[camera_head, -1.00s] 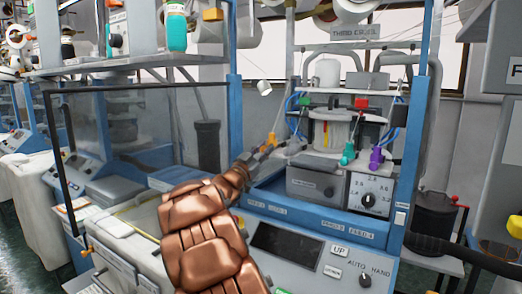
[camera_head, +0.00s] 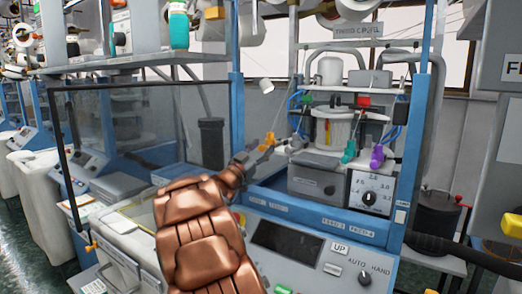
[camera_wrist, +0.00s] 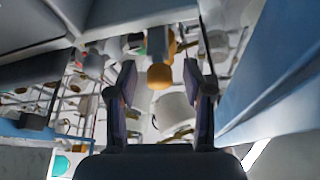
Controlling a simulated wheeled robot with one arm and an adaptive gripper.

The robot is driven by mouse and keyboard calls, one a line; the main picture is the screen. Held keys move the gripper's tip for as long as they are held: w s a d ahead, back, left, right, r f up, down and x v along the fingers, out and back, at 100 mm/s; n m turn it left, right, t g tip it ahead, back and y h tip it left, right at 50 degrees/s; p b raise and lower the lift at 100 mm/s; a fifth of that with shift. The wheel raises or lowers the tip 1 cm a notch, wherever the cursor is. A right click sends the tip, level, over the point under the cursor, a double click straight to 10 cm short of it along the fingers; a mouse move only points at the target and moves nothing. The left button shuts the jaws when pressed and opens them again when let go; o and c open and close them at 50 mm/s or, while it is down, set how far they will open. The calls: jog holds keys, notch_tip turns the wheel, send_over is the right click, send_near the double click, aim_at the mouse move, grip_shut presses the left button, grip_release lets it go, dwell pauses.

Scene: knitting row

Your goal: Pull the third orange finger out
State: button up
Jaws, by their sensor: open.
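An orange finger (camera_head: 268,141) shows at the left of the knitting unit in the head view, just beyond the tip of my gripper (camera_head: 257,153). It hangs as a rounded orange piece (camera_wrist: 160,76) near the middle of the wrist view. My gripper (camera_wrist: 159,70) is open, with one dark jaw on each side of the orange piece in the picture. I cannot tell whether the piece is between the jaws or beyond them, and no contact shows. A green finger (camera_head: 349,151) and a purple finger (camera_head: 377,157) hang farther right.
A control panel (camera_head: 290,235) with a dark screen lies below and right of my arm. A blue upright (camera_head: 236,110) stands close to my gripper's left, and a clear guard panel (camera_head: 135,120) is farther left.

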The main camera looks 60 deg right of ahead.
jog(key=v, duration=1.2)
jog(key=shift+s, duration=0.15)
dwell(0.7)
